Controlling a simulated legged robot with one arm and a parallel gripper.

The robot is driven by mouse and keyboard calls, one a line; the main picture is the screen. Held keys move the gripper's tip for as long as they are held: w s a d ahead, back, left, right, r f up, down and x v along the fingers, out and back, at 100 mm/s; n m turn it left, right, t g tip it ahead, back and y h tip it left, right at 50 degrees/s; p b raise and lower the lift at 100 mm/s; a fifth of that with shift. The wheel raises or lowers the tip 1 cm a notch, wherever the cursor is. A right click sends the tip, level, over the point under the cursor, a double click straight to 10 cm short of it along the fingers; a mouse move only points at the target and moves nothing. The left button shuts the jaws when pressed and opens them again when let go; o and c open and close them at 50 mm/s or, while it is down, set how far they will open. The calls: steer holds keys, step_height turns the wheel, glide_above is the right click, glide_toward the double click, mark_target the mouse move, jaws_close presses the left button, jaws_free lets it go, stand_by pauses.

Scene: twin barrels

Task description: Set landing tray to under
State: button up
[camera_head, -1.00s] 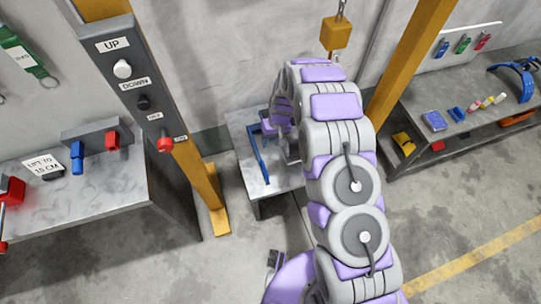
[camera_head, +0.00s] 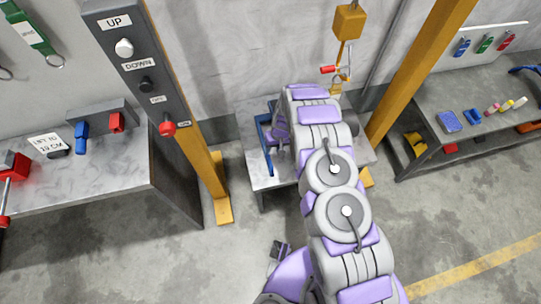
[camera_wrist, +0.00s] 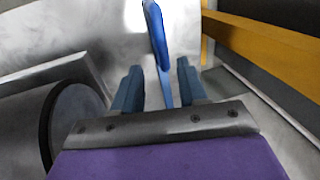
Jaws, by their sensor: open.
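A long blue piece, which may be an edge of the landing tray (camera_head: 265,145), shows on the left of the low grey table in the head view. In the wrist view the blue piece (camera_wrist: 157,35) rises ahead and its lower end reaches between my fingers. My gripper (camera_wrist: 160,88) is open around that lower end, with blue-grey fingers to either side; I cannot tell whether they touch it. In the head view my arm hides the fingers and much of the table top. A grey cylinder, perhaps a barrel (camera_wrist: 75,125), is close on the left in the wrist view.
The low table (camera_head: 262,183) stands between two yellow posts (camera_head: 205,160) (camera_head: 418,70). A yellow hoist block (camera_head: 348,22) hangs above, with a red-handled piece (camera_head: 328,69) below. A button panel (camera_head: 140,75) is on the left post. Benches flank both sides.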

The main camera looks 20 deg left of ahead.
mark_target(269, 157)
steer(key=f, duration=0.1)
steer(key=a+f, duration=0.1)
steer(key=f, duration=0.3)
steer(key=shift+s+a+f+b, duration=0.25)
steer(key=shift+s+a+b, duration=0.05)
steer(key=shift+a+b, duration=0.1)
steer(key=shift+d+r, duration=0.1)
steer(key=shift+d, duration=0.2)
steer(key=shift+c, duration=0.7)
steer(key=shift+a, duration=0.15)
jaws_close()
